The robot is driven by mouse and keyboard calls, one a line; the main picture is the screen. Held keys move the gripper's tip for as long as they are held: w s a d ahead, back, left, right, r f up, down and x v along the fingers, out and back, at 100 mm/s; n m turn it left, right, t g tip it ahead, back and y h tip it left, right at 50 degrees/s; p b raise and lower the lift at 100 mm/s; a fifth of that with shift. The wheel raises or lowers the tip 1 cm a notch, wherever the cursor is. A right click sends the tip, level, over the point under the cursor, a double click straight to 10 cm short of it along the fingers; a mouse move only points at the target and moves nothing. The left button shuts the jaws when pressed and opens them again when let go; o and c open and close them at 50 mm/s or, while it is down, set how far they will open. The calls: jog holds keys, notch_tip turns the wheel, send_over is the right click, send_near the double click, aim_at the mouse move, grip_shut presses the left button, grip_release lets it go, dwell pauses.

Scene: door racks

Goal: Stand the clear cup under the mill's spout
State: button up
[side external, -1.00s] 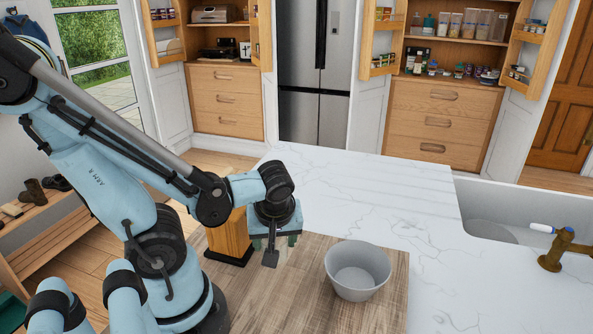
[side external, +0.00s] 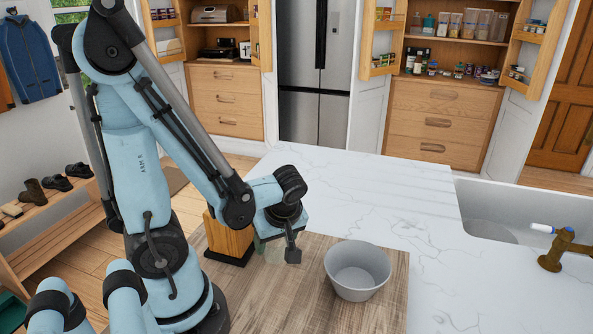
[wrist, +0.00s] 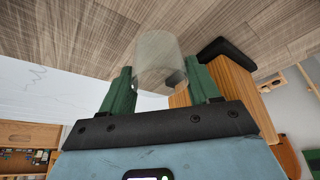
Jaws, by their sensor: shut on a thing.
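The clear cup (wrist: 158,58) is between the green fingertips of my gripper (wrist: 160,82) in the wrist view, which are shut on it. In the side view the cup (side external: 271,251) is a faint see-through shape, partly hidden by my gripper (side external: 273,243), low over the wooden board. The mill (side external: 231,238), a wooden block on a black base, stands just left of the cup there. In the wrist view the mill (wrist: 228,82) is close on the cup's right. I cannot make out its spout, nor whether the cup touches the board.
A grey bowl (side external: 357,270) stands on the wooden board (side external: 320,315), right of my gripper. The white marble counter (side external: 370,190) behind is clear. A sink (side external: 487,232) with a brass tap (side external: 556,250) is at the right.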

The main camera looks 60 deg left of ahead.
jog(key=shift+f, duration=0.2)
jog(key=o, duration=1.1)
jog(key=shift+r, duration=0.1)
jog(key=shift+v, duration=6)
jog(key=shift+w+d+r+m+t+h, duration=0.15)
jog(key=shift+w+d+m+t+h, duration=0.85)
jog(key=shift+m, duration=2)
jog(key=shift+w+d+r+m+t+h, duration=0.15)
jog(key=shift+w+d+m+t+h, duration=0.4)
jog(key=shift+w+m+t, duration=1.7)
jog(key=shift+w+d+r+m+t+h, duration=0.3)
jog(key=shift+w+d+m+h, duration=0.4)
jog(key=shift+m, duration=3.05)
jog(key=shift+f, duration=0.1)
